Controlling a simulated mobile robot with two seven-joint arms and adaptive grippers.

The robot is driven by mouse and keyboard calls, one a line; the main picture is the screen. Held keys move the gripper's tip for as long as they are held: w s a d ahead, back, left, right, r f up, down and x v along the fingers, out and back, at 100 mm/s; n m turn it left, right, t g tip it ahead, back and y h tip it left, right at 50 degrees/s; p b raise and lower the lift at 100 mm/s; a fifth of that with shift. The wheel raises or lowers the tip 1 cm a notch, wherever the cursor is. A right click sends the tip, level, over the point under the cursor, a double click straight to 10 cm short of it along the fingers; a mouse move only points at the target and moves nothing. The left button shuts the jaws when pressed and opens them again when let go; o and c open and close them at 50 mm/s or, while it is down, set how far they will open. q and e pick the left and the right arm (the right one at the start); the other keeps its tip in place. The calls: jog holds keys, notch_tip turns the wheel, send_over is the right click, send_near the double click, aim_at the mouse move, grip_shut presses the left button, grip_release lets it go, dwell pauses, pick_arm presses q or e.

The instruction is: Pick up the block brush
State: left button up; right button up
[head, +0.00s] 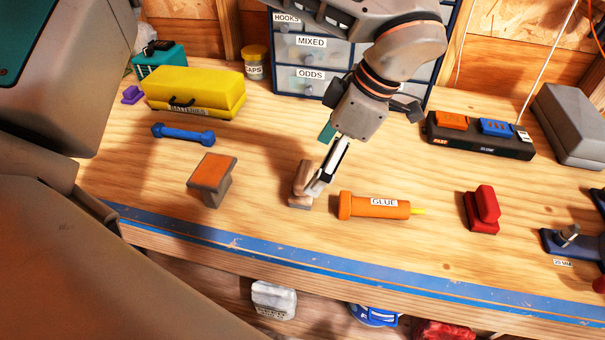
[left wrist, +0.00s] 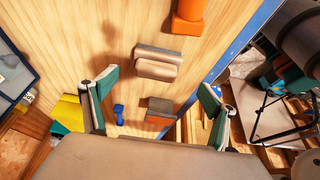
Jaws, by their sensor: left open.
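The block brush, which I take to be the brown two-part block (head: 301,186), stands on the wooden bench near its front edge. In the left wrist view the brown block (left wrist: 157,63) lies ahead of and between the fingers. My left gripper (head: 322,168) is over the bench, close beside the block, and partly covers it in the head view. In the left wrist view its green-padded fingers (left wrist: 158,90) are wide apart with nothing held. Whether a finger touches the block I cannot tell. My right gripper is not in view.
An orange glue tube (head: 375,207) lies just right of the block. An orange-topped grey block (head: 212,178) stands to its left, a blue dumbbell-shaped piece (head: 183,134) farther back. A red block (head: 482,208) stands at right. Drawers (head: 310,80) stand behind. Blue tape (head: 240,242) marks the front edge.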

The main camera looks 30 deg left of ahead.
aim_at(308, 172)
pick_arm(q)
jog(key=shift+x, duration=0.95)
jog(key=shift+w+a+p+x, duration=0.15)
jog(key=shift+a+p+x, duration=0.05)
jog(key=shift+x, duration=1.1)
jog(key=shift+w+a+p+x, duration=0.1)
jog(key=shift+a+p+x, duration=0.1)
jog(key=shift+x, duration=1.05)
jog(key=shift+r, duration=0.1)
jog(key=c, duration=1.2)
